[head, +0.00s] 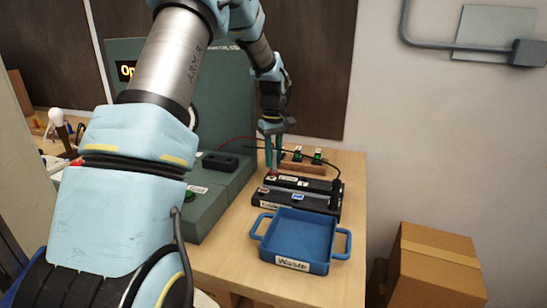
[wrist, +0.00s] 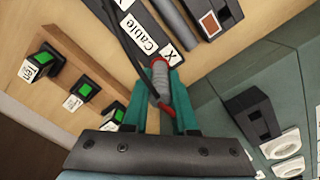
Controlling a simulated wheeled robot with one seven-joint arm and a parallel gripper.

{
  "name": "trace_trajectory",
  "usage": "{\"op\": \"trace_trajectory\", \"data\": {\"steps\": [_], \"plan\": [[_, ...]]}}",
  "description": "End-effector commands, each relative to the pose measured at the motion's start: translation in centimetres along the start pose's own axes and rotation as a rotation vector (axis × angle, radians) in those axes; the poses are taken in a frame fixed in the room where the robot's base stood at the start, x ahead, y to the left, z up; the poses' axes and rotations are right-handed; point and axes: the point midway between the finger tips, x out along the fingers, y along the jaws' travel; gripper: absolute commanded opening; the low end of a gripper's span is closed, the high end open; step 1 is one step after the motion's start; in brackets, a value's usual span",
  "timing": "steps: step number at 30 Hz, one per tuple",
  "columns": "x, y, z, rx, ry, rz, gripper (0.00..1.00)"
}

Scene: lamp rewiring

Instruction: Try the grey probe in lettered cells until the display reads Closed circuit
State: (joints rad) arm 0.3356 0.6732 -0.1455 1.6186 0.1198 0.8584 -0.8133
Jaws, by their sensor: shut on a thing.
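My gripper (head: 272,150) is shut on the grey probe (wrist: 160,78), a ribbed grey handle with red at its end and along its lead. In the wrist view the gripper (wrist: 158,90) holds it near a black strip (wrist: 120,25) with a "Cable" label and a cell marked X (wrist: 169,51). The probe's end is close to the X cell; I cannot tell whether it touches. In the head view the gripper is above the black strips (head: 325,188). The display (head: 126,71) shows yellow "Op"; my arm hides the rest.
A blue tray (head: 297,266) labelled "Waste" stands at the table's front. Several green-topped blocks (head: 318,157) stand on a wooden rack behind the strips. A black cable runs past the gripper. A cardboard box (head: 440,268) is right of the table.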

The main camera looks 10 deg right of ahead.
Motion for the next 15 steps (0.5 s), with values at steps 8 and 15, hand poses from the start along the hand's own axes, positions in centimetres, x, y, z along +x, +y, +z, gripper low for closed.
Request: {"op": "trace_trajectory", "data": {"steps": [8, 15], "plan": [[0.36, 0.00, 0.00, 0.000, 0.000, 0.000, 0.00], [0.64, 0.00, 0.00, 0.000, 0.000, 0.000, 0.00]]}}
